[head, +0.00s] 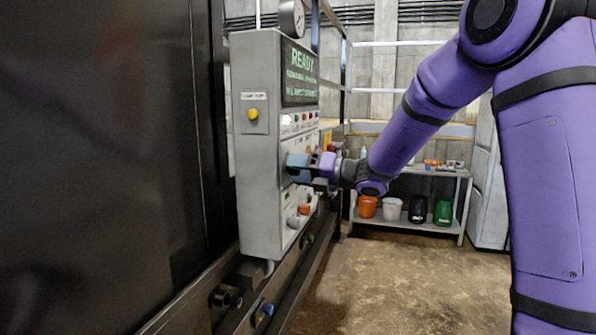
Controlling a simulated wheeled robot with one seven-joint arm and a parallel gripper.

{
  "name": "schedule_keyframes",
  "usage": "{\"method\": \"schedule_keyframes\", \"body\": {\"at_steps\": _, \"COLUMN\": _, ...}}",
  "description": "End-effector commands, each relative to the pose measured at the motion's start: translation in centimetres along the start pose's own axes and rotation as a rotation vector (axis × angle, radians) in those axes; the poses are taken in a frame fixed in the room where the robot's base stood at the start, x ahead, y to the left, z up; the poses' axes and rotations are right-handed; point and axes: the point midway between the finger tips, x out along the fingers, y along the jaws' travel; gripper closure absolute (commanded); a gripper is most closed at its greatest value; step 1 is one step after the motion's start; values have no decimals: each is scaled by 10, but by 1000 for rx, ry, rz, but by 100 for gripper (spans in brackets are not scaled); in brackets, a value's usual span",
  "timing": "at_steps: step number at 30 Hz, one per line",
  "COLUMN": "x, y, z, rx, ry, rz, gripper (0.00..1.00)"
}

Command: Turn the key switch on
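A grey control box (258,195) stands at the left centre, its front face turned to the right and seen at a steep angle. A dark screen (299,76) with green "READY" text is at the top of that face. Small lamps and controls (300,121) sit below the screen. My gripper (297,167) is at the middle of the face, its blue-grey fingers close to or touching it. I cannot tell whether the fingers are open or shut, or what lies between them. No key switch can be made out; the gripper covers that part of the panel.
Knobs (298,217), one orange-red, stick out low on the face. A yellow button (253,114) is on the near side, and a gauge (291,18) is on top. A shelf (430,226) with buckets stands behind. The floor (400,285) is clear.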

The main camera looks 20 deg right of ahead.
Motion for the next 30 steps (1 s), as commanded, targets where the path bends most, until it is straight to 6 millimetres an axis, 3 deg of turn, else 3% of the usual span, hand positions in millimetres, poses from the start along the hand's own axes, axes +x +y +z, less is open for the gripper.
{"method": "schedule_keyframes", "body": {"at_steps": 9, "x": -1, "y": 0, "z": 0, "rx": -1, "ry": 0, "rz": 1, "gripper": 39}}
{"method": "schedule_keyframes", "body": {"at_steps": 13, "x": -10, "y": 0, "z": 1, "rx": -2, "ry": -2, "rz": -1, "gripper": 39}}
{"method": "schedule_keyframes", "body": {"at_steps": 24, "x": -75, "y": 0, "z": 1, "rx": -2, "ry": -2, "rz": -2, "gripper": 39}}
{"method": "schedule_keyframes", "body": {"at_steps": 30, "x": -100, "y": 0, "z": 0, "rx": -1, "ry": -1, "rz": -1, "gripper": 39}}
